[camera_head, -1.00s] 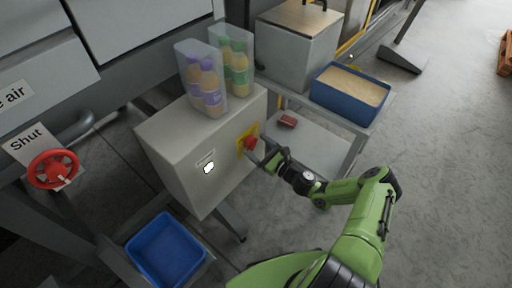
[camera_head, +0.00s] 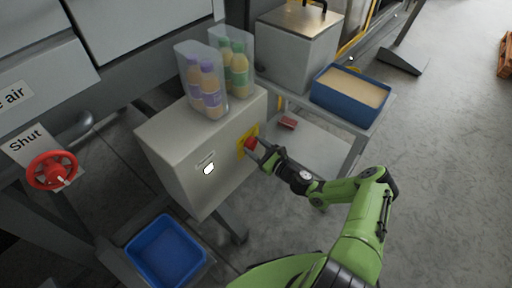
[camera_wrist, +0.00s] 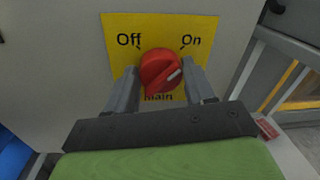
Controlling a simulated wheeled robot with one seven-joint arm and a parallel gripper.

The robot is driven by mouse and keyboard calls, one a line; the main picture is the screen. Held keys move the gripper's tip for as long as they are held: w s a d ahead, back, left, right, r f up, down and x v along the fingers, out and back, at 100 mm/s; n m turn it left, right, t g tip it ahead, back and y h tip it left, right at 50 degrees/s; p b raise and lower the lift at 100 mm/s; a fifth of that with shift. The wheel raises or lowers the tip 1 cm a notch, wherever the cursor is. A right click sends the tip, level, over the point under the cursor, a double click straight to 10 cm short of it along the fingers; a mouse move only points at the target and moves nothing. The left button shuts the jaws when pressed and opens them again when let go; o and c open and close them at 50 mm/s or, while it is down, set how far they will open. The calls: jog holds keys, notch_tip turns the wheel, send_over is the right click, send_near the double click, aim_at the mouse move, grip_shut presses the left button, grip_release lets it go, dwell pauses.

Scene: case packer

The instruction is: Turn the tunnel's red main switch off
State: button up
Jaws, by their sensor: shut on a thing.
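The red main switch (camera_wrist: 158,70) is a round knob on a yellow plate (camera_wrist: 117,28) marked "Off" at upper left, "On" at upper right and "Main" below. Its white mark points right and slightly up, on the "On" side. In the head view the switch (camera_head: 250,143) sits on the right face of a grey box (camera_head: 185,150). My gripper (camera_wrist: 160,78) has one finger on each side of the knob and is shut on it. It also shows in the head view (camera_head: 261,151). The fingers and palm partly cover the plate's lower part.
Clear packs of purple-labelled (camera_head: 207,92) and green-labelled bottles (camera_head: 238,70) stand on the box. A red handwheel (camera_head: 45,172) is at left. A blue bin (camera_head: 137,250) is low in front. A shelf (camera_head: 330,150) with a blue tray (camera_head: 335,106) stands behind my arm.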

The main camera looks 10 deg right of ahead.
jog(key=shift+f, duration=0.1)
jog(key=n+b, duration=0.2)
jog(key=n, duration=0.4)
jog(key=n+y+b, duration=0.1)
jog(key=n+b, duration=0.1)
jog(key=n, duration=0.4)
jog(key=n+b, duration=0.2)
jog(key=n, duration=0.4)
jog(key=shift+f+y, duration=0.4)
jog(key=shift+n, duration=0.4)
jog(key=o, duration=1)
jog(key=shift+r, duration=0.1)
jog(key=shift+s, duration=0.1)
jog(key=p+v, duration=0.2)
jog(key=v, duration=1.3)
jog(key=shift+s+d+p, duration=0.2)
jog(key=shift+d+p, duration=0.05)
jog(key=shift+p, duration=0.05)
